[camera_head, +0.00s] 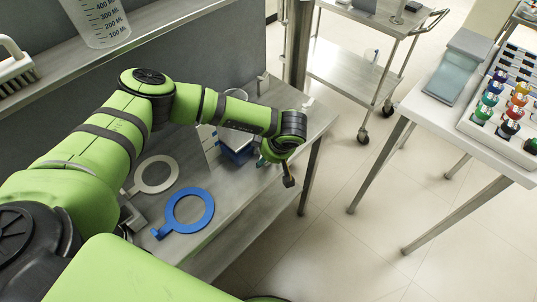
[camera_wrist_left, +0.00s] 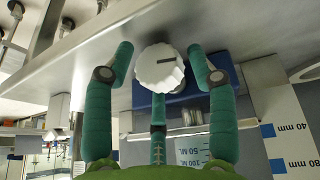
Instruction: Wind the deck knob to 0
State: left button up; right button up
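The deck knob (camera_wrist_left: 159,68) is white with a ribbed rim and a short dark mark on its face. It sits in front of a blue block (camera_wrist_left: 203,79) in the left wrist view. My left gripper (camera_wrist_left: 160,65) is open, with a green finger on each side of the knob and a third below it. Gaps show between the side fingers and the knob. In the head view my left gripper (camera_head: 276,156) hangs by the bench's right end, beside the blue block (camera_head: 236,152); the knob is not visible there. The scale figures around the knob are not readable. My right gripper is out of view.
A white ring (camera_head: 156,174) and a blue ring (camera_head: 189,211) lie on the grey bench (camera_head: 222,193) left of the gripper. A measuring beaker (camera_head: 98,22) stands on the upper shelf. A table (camera_head: 432,106) with coloured bottles stands at right, across open floor.

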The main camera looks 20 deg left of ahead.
pick_arm(q)
jog(key=c, duration=0.6)
jog(key=shift+s+f+b, duration=0.1)
jog(key=shift+f+b, duration=0.1)
jog(key=shift+b, duration=0.25)
jog(key=t+b, duration=0.2)
jog(key=b, duration=0.1)
jog(key=t+h+b, duration=0.1)
jog(key=shift+s+a+f+n+b, duration=0.1)
jog(key=shift+s+f+n+b, duration=0.15)
jog(key=shift+n+b, duration=0.15)
jog(key=shift+r+t+b, duration=0.25)
jog(key=shift+t+b, duration=0.05)
jog(key=shift+r, duration=0.15)
jog(key=o, duration=1.2)
jog(key=shift+c, duration=0.2)
jog(key=shift+w, duration=0.1)
